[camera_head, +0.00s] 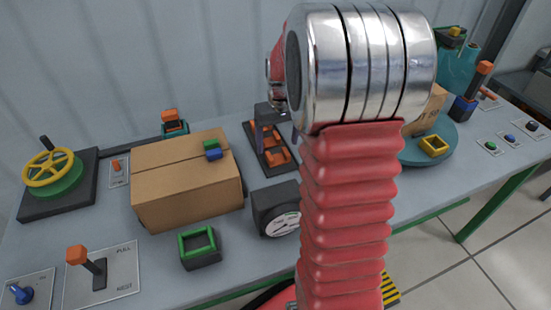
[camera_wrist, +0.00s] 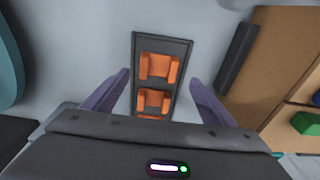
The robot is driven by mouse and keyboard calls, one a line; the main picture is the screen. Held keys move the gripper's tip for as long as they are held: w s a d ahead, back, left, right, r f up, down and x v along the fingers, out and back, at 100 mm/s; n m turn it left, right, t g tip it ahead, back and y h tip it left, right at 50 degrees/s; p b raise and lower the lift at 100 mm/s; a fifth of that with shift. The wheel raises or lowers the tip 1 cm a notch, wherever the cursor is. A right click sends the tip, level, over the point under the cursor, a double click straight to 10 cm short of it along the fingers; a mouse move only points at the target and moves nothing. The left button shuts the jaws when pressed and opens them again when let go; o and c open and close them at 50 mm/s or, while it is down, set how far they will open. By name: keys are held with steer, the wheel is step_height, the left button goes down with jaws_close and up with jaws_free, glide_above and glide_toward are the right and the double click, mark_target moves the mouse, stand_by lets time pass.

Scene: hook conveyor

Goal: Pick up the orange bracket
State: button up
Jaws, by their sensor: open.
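Orange brackets, one farther (camera_wrist: 157,69) and one nearer (camera_wrist: 152,102), lie in a dark narrow tray (camera_wrist: 163,43) in the wrist view. My gripper (camera_wrist: 158,76) is open, with one purple finger on each side of the tray. No bracket is held. The nearer bracket is partly cut off by my gripper body at the bottom. In the head view the tray (camera_head: 250,130) with its orange brackets (camera_head: 279,156) lies on the bench behind my arm. I cannot tell how high the fingertips are above the tray.
A dial gauge (camera_head: 276,210) and a green-rimmed block (camera_head: 198,245) are nearer. A teal turntable (camera_head: 430,150) with a yellow frame (camera_head: 434,145) is right. A yellow handwheel (camera_head: 52,168) is far left.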

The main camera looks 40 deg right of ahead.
mark_target(277, 158)
steer(key=shift+f, duration=0.25)
steer(key=shift+w+d+f, duration=0.1)
steer(key=shift+w+f, duration=0.05)
steer(key=shift+f, duration=1.15)
steer(key=shift+w+d+f, duration=0.1)
steer(key=shift+f, duration=1.2)
steer(key=shift+c, duration=0.3)
steer(key=c, duration=1.1)
